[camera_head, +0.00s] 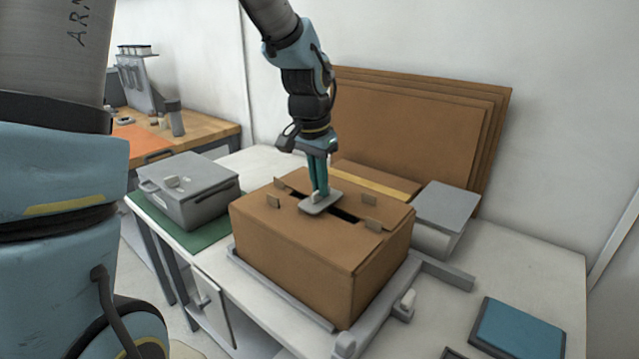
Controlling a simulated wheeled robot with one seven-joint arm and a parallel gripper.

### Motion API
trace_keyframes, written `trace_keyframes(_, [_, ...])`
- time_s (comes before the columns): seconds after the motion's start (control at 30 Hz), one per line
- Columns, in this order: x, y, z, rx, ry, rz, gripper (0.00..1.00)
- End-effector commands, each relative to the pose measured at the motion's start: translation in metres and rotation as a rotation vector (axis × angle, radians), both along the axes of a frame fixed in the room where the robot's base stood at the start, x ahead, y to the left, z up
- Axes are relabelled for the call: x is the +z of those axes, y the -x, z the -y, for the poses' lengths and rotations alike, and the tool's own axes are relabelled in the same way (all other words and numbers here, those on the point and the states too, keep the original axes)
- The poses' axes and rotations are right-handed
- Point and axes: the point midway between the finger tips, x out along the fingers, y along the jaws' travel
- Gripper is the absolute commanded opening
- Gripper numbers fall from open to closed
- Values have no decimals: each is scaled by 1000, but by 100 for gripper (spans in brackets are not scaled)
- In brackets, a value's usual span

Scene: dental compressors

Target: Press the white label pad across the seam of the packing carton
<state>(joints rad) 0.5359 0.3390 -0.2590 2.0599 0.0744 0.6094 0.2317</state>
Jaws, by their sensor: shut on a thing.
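The brown packing carton (293,243) sits in the middle of the white table. A dark gap runs along its top between the flaps, and several small brown tabs stand up from the top. My gripper (318,190) points straight down above the carton, shut on the upper part of the white label pad (319,206). The pad looks light grey and lies flat over the dark seam, covering part of it. I cannot tell whether it touches the cardboard or hovers just above it.
A grey case (193,196) stands on a green mat (207,238) to the left. Tall flat cardboard sheets (408,125) lean on the wall behind. A grey box (447,207) is right of the carton, and a blue pad (516,327) lies front right. A pale frame (279,293) borders the carton's base.

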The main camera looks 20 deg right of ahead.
Motion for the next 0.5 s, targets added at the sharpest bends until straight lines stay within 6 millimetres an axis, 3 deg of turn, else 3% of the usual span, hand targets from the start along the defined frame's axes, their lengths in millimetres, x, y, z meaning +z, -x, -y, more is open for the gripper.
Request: trace_keyframes(0.5, [-7, 0, 0, 0, 0, 0, 0])
